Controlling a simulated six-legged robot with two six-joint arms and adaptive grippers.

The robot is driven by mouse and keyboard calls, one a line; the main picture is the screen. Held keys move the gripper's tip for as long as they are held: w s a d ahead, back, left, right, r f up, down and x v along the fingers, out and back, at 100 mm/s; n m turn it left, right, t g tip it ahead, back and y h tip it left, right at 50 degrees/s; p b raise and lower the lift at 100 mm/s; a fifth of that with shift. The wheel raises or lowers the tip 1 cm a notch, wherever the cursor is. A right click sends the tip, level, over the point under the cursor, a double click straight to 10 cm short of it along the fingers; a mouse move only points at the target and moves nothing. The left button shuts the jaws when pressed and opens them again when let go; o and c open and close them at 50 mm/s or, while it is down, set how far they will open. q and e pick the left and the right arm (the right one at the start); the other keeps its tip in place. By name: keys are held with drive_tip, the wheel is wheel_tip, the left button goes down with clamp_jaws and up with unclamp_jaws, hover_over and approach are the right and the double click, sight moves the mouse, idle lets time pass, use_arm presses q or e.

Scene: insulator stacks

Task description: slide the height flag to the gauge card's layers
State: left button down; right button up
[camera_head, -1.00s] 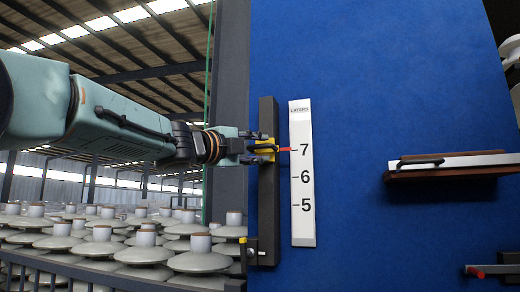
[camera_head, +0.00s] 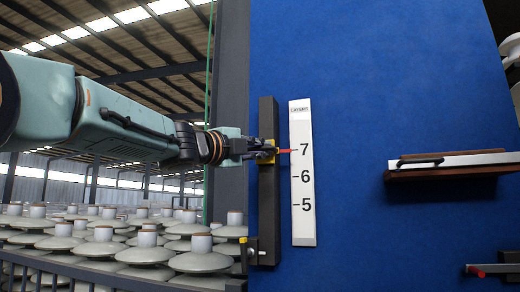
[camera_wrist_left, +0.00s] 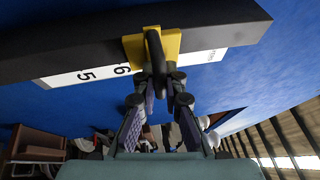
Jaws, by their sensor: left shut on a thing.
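The height flag is a yellow slider (camera_head: 271,144) with a red pointer (camera_head: 284,151) on a dark upright rail (camera_head: 267,205). The pointer is level with the 7 mark. The white gauge card (camera_head: 303,228) stands just right of the rail, with 7, 6 and 5 from top to bottom. My left gripper (camera_head: 262,151) is shut on the flag's dark handle. In the left wrist view the fingers (camera_wrist_left: 163,82) meet around the dark handle (camera_wrist_left: 155,50) in front of the yellow slider (camera_wrist_left: 174,44). My right gripper is not in view.
The blue board (camera_head: 380,90) behind the card is mostly clear. A brown ledge with a white strip (camera_head: 455,159) juts out at right. A red-tipped rod (camera_head: 476,271) is at lower right. Stacks of grey insulators (camera_head: 145,254) stand at lower left behind a dark rail.

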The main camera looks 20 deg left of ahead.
use_arm(q)
wheel_tip(320, 180, down, 6)
drive_tip(key=b, duration=0.5)
drive_tip(key=shift+r, duration=0.1)
drive_tip(key=c, duration=1.4)
unclamp_jaws()
drive_tip(key=shift+s+a, duration=0.1)
drive_tip(key=shift+a, duration=0.15)
drive_tip(key=shift+d, duration=0.1)
drive_tip(key=shift+d, duration=0.15)
